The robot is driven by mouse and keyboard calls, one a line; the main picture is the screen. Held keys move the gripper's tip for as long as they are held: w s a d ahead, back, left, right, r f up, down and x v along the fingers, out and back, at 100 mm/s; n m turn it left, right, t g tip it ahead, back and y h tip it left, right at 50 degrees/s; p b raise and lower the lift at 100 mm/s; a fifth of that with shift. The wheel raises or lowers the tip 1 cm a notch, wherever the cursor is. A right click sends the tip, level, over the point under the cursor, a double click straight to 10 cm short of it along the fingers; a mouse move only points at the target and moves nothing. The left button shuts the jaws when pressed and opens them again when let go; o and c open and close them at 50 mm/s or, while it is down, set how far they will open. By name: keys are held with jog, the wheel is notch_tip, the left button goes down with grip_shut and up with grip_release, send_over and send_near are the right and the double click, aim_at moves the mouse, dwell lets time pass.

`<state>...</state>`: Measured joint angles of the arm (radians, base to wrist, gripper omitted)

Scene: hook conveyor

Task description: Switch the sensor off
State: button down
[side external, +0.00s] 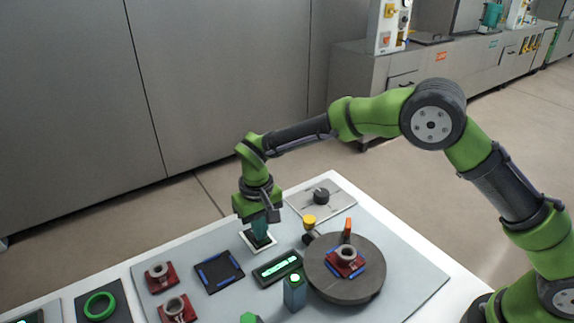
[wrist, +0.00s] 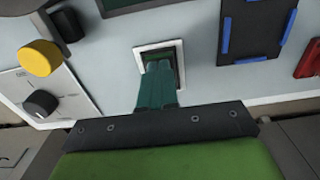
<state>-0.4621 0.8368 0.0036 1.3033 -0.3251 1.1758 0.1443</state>
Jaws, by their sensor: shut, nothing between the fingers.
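A small white-framed switch (side external: 258,242) with a dark green inset lies on the table mat. It also shows in the wrist view, where its white frame (wrist: 139,51) surrounds the inset. My gripper (side external: 260,232) is shut and empty, pointing down over the switch. In the wrist view my teal fingertips (wrist: 158,68) overlap the near part of the inset; whether they touch it I cannot tell. A yellow-capped post (side external: 309,221) stands right of the switch, and a blue-grey box with a green light (side external: 294,291) stands in front. Which one is the sensor is not clear.
A dark knob on a white plate (side external: 321,195) lies behind. A round dark turntable (side external: 345,285) carries a red part with a grey ring (side external: 347,257). A green-lit display (side external: 277,268), a dark blue-marked tray (side external: 219,271) and red parts (side external: 160,277) lie near the switch.

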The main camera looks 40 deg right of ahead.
jog(key=shift+f, duration=0.35)
jog(key=shift+r, duration=3.55)
jog(key=shift+f, duration=0.25)
jog(key=s+d+r+m+t+y, duration=0.1)
jog(key=s+d+r+m+t, duration=0.1)
jog(key=s+d+r, duration=0.5)
jog(key=s+d+r+m+t+y, duration=0.1)
jog(key=s+d+r+t, duration=0.4)
jog(key=s+d, duration=0.8)
jog(key=s+r+m, duration=0.1)
jog(key=s+r, duration=0.2)
jog(key=shift+s+r, duration=0.2)
jog(key=shift+r, duration=0.1)
